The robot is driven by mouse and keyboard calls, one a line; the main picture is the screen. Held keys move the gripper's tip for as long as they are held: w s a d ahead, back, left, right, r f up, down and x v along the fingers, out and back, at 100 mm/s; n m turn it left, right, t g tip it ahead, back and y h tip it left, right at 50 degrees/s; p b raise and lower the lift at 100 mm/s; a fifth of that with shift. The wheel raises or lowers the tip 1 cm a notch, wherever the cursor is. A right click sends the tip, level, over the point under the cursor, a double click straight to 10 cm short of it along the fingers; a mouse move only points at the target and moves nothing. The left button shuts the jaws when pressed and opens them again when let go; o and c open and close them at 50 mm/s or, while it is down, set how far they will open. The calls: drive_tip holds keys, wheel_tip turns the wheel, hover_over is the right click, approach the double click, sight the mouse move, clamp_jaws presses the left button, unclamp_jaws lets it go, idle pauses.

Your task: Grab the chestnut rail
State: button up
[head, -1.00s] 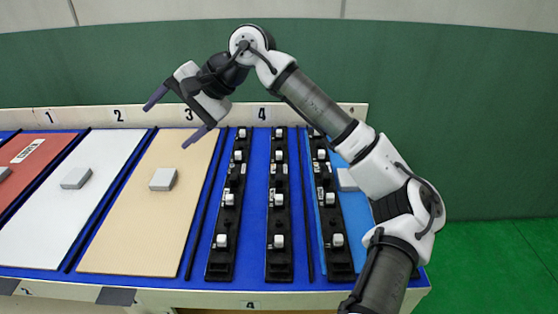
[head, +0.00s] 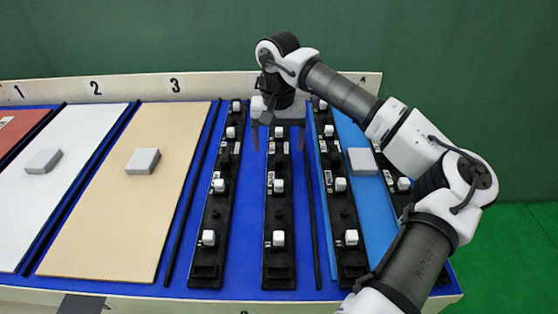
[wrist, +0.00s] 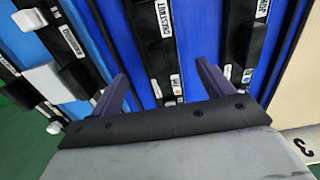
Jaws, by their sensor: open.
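Several black rails with white knobs lie lengthwise on the blue table. The middle rail (head: 279,214) carries a label that seems to read CHESTNUT in the wrist view (wrist: 154,45), though the small print is hard to read. My gripper (head: 278,142) is open and empty, pointing down over the far half of this rail. In the wrist view, the fingers (wrist: 162,72) stand on either side of the rail, apart from it. My gripper hides part of the rail's far end in the head view.
Similar rails lie close by on the left (head: 217,195) and right (head: 342,205). A blue panel with a grey block (head: 362,161) is further right. A tan panel (head: 120,215) and white panel (head: 50,205) lie left. A raised back edge (head: 222,86) stands behind.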

sight(279, 153)
drive_tip(key=f, duration=0.5)
drive_tip(key=shift+w+f+p, duration=0.3)
drive_tip(key=shift+p, duration=0.1)
drive_tip(key=shift+c, duration=0.4)
drive_tip(key=c, duration=1.2)
